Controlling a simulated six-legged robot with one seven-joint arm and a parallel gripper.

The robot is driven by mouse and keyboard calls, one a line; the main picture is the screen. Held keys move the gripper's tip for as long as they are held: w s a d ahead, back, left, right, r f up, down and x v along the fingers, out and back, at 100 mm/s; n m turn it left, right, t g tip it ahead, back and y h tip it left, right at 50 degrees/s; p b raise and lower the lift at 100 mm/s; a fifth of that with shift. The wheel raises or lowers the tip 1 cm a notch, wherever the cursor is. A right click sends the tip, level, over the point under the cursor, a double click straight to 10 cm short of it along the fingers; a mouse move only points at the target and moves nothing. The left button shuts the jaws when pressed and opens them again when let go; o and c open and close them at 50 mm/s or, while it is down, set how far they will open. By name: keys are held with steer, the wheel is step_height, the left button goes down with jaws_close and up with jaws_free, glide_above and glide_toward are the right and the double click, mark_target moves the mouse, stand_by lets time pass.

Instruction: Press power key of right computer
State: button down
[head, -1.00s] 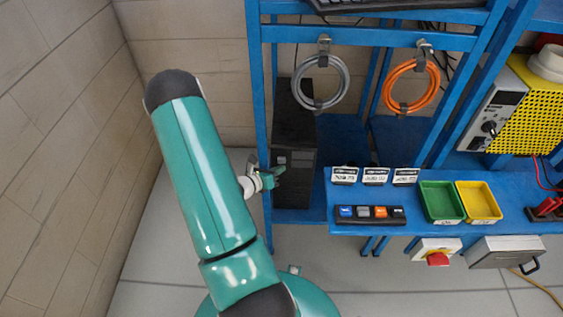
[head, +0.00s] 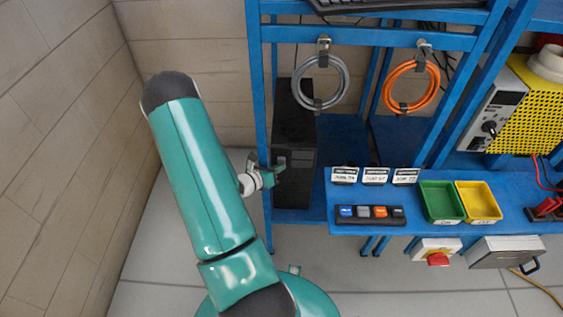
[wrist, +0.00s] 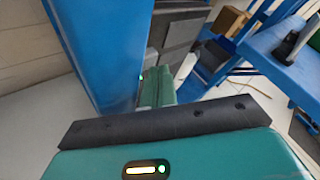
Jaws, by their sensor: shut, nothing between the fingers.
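A black computer tower (head: 295,125) stands upright on the blue rack's lower shelf, behind the blue front post. It is the only computer tower I can make out in the head view. In the wrist view its grey front (wrist: 180,30) fills the upper middle. My gripper (head: 281,166) is shut and empty, beside the post at the tower's front face. It also shows in the wrist view (wrist: 160,85), close to the blue post. I cannot tell whether its tip touches the tower. The power key cannot be made out; my gripper may cover it.
The blue rack post (head: 259,120) stands close to my gripper. Grey (head: 321,82) and orange (head: 411,86) cable coils hang above. On the right, the blue bench holds a switch strip (head: 370,214), a green bin (head: 440,203) and a yellow bin (head: 479,202). A brick wall (head: 60,150) bounds the left.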

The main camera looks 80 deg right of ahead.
steer(key=shift+w+d+r, duration=0.1)
steer(key=shift+d+r, duration=0.1)
steer(key=shift+d, duration=0.5)
stand_by(0.7)
stand_by(0.6)
steer(key=shift+s+a+f, duration=0.2)
steer(key=shift+s, duration=0.1)
stand_by(0.4)
steer(key=shift+s+a+r, duration=0.1)
steer(key=shift+s+a, duration=0.1)
steer(key=shift+a, duration=1.15)
steer(key=shift+s+a, duration=0.2)
steer(key=shift+a, duration=1.1)
